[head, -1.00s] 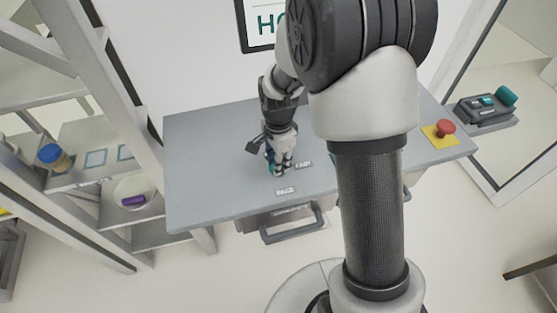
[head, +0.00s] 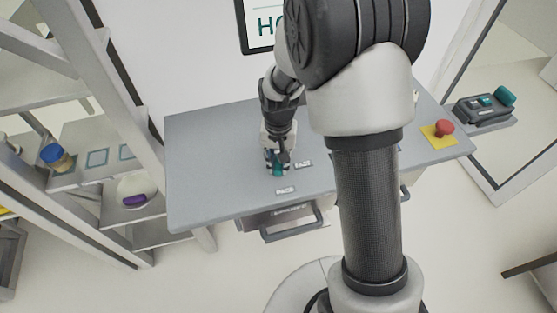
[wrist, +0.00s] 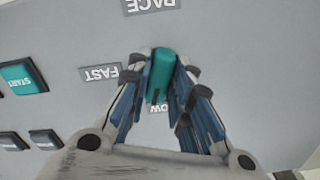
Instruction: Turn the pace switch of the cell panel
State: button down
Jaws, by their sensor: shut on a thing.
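The pace switch is a teal knob (wrist: 160,76) on the grey panel top (head: 215,150), and it also shows in the head view (head: 277,171). My gripper (wrist: 163,85) points down at the panel, with its fingers shut on both sides of the knob. In the head view my gripper (head: 277,165) covers part of the knob. A PACE label (wrist: 150,5), a FAST label (wrist: 100,73) and a partly hidden SLOW label (wrist: 158,108) surround the knob. I cannot tell exactly which label the knob points at.
A teal START button (wrist: 22,77) and dark buttons lie left in the wrist view. A red button on a yellow plate (head: 428,137) sits at the panel's right. A shelf unit (head: 95,215) stands left and a wall screen (head: 262,25) behind.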

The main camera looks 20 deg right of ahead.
jog(key=shift+n, duration=2.1)
jog(key=c, duration=1.4)
grip_release()
jog(key=shift+c, duration=0.2)
jog(key=shift+r, duration=0.15)
notch_tip(320, 180, up, 12)
